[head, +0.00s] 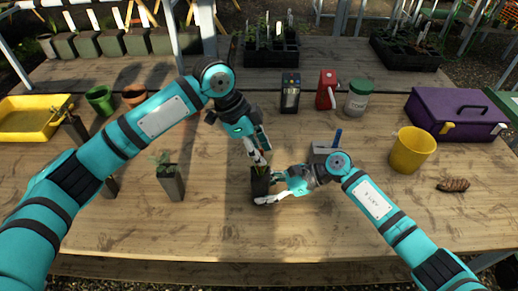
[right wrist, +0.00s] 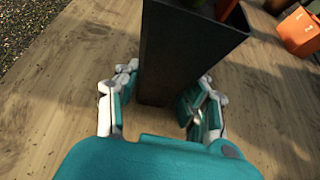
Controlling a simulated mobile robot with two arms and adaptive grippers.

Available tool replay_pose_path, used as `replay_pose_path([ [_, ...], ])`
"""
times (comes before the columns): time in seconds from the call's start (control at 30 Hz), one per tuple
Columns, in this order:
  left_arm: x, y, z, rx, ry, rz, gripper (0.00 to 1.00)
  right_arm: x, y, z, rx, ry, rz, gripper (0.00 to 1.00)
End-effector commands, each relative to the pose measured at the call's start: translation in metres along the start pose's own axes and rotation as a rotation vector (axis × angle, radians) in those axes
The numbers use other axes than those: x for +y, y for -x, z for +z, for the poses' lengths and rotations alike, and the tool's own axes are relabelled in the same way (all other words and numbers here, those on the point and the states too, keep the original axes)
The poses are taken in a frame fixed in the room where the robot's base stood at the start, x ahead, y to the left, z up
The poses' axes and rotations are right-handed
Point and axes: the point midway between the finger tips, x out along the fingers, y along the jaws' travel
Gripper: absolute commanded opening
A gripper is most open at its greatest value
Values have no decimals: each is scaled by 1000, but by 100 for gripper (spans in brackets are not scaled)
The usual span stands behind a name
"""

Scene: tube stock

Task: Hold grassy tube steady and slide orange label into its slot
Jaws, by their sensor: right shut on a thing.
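A dark, square, tapered tube (head: 259,183) stands upright on the table at the centre, with a bit of green at its mouth. It fills the middle of the right wrist view (right wrist: 185,50). My right gripper (head: 268,190) is shut on this tube, with one finger on each side; it also shows in the right wrist view (right wrist: 158,105). My left gripper (head: 258,158) points down just above the tube's mouth. Its fingers are too small and overlapped to tell whether they hold anything. I cannot clearly make out the orange label in the head view.
Another tube with a plant (head: 171,182) stands to the left. A yellow cup (head: 411,150), a purple toolbox (head: 455,115) and a brown cone-like thing (head: 453,185) lie to the right. An orange piece (right wrist: 301,32) shows at the right wrist view's edge. The front table is mostly clear.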

Motion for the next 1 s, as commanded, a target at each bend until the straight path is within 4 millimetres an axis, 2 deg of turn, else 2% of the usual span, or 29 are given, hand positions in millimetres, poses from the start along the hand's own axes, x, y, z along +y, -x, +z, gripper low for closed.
replay_pose_path([
  [0.23,0,0,0,0,0,0,33,0,0,0,0,0,-1,22],
  [0.37,-1,9,0,1,-1,-2,33,0,0,0,0,0,-1,22],
  [0.47,-1,24,0,1,-1,-4,33,0,0,0,0,0,-1,22],
  [0.8,-1,94,0,1,0,-3,33,0,0,0,0,0,0,22],
  [1.0,0,116,0,0,1,-1,33,0,0,0,0,0,0,22],
])
